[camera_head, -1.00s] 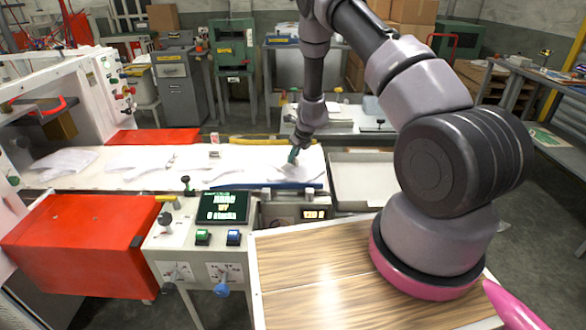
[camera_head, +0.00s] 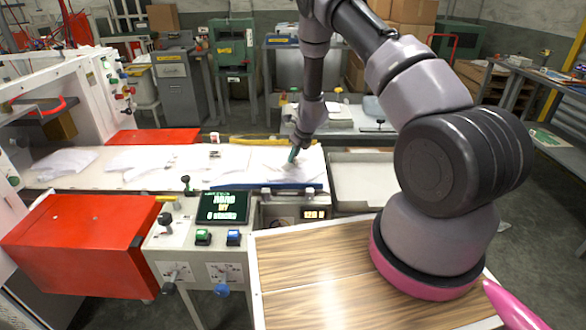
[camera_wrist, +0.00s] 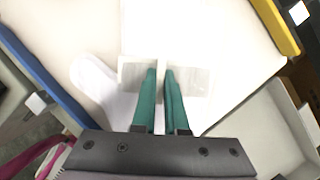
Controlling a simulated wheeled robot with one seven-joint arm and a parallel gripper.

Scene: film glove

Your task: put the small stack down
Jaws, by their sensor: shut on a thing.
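My gripper (camera_wrist: 162,100) has green fingers that are close together, with a thin pale edge between them. The small stack (camera_wrist: 195,80) looks like a translucent whitish film piece that spreads out on both sides of the fingers. A white glove-like shape (camera_wrist: 95,82) lies to the left in the wrist view; I cannot tell if it belongs to the stack. In the head view my gripper (camera_head: 293,155) is low over the right end of the white belt (camera_head: 235,178). The fingertips and the stack's contact with the surface are unclear.
Several white film piles (camera_head: 140,160) lie along the belt to the left. A yellow bar (camera_head: 270,141) and a blue edge (camera_head: 290,186) border its right end. An empty grey tray (camera_head: 362,180) is to the right. A control panel with a screen (camera_head: 224,207) stands in front.

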